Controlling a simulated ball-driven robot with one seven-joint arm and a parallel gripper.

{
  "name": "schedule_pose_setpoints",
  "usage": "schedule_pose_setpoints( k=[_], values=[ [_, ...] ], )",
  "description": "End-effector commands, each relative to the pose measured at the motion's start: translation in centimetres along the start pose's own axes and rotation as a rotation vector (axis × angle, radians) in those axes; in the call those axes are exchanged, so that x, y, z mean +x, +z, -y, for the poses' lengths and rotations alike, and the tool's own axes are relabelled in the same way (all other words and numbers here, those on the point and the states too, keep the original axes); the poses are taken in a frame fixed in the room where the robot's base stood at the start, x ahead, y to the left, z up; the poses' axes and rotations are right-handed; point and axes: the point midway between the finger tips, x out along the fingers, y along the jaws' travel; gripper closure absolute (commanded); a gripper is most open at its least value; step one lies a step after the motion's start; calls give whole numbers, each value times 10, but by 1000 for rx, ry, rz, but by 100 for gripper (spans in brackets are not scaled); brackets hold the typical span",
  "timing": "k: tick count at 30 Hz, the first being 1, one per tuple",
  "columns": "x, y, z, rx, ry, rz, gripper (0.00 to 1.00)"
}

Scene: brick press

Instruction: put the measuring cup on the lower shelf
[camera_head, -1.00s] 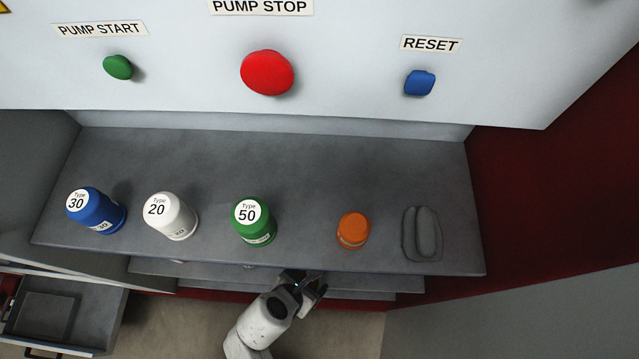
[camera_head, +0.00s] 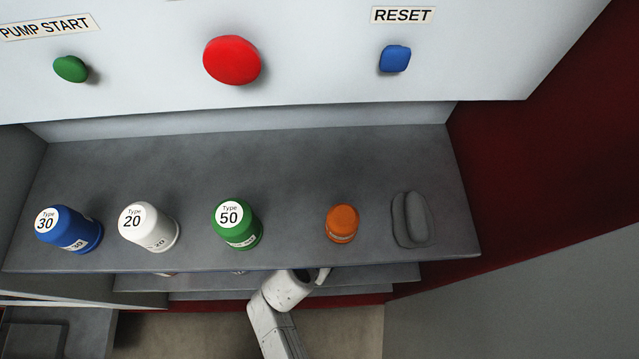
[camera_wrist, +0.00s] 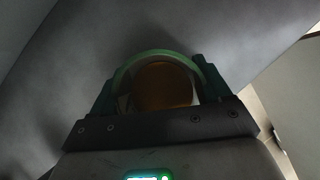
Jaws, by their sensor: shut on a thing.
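My gripper (camera_wrist: 158,80) is shut on a round cup, which I take for the measuring cup (camera_wrist: 160,88). In the wrist view the cup has a pale green rim and a brownish inside, and it sits between the two fingers. In the head view my gripper is at the front edge of the top shelf, mostly hidden under it, and the cup cannot be seen there. The lower shelf (camera_head: 385,274) shows only as a narrow grey strip below the top shelf (camera_head: 290,200). A dim grey surface lies beyond the cup in the wrist view.
On the top shelf stand a blue bottle (camera_head: 72,230), a white bottle (camera_head: 150,228), a green bottle (camera_head: 240,226), an orange container (camera_head: 342,223) and a dark grey moulded object (camera_head: 411,220). A red wall (camera_head: 515,190) closes the right side.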

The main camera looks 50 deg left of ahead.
Motion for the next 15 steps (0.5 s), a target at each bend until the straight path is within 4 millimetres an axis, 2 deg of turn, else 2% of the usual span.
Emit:
schedule_pose_setpoints(
  k=[11, 12, 15],
  values=[
    [3, -2, 0, 1, 1, 1, 59],
    [3, -2, 0, 1, 1, 0, 21],
    [3, -2, 0, 1, 1, 0, 12]
  ],
)
